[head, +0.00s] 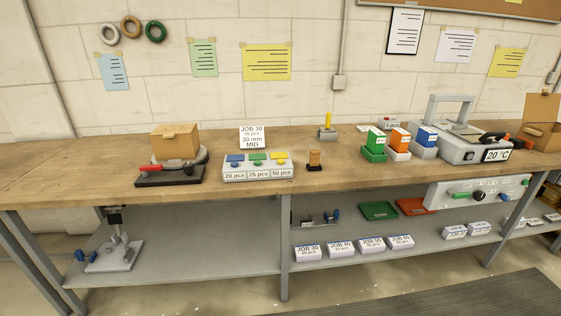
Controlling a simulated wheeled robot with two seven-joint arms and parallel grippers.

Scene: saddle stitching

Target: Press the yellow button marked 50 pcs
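The yellow button (279,157) sits at the right end of a light grey button box (258,174) on the wooden workbench. The label below it reads 50 pcs. A green button (257,158) above 25 pcs is in the middle of the box. A blue button (235,160) above 20 pcs is at its left end. Neither of my grippers shows in the head view, and nothing covers the buttons.
A job card (252,137) reading JOB 30 stands behind the box. Left is a device with a red handle (152,168) and cardboard box (175,140). Right is a small black-based stand (315,166). The workbench (80,165) is clear at far left.

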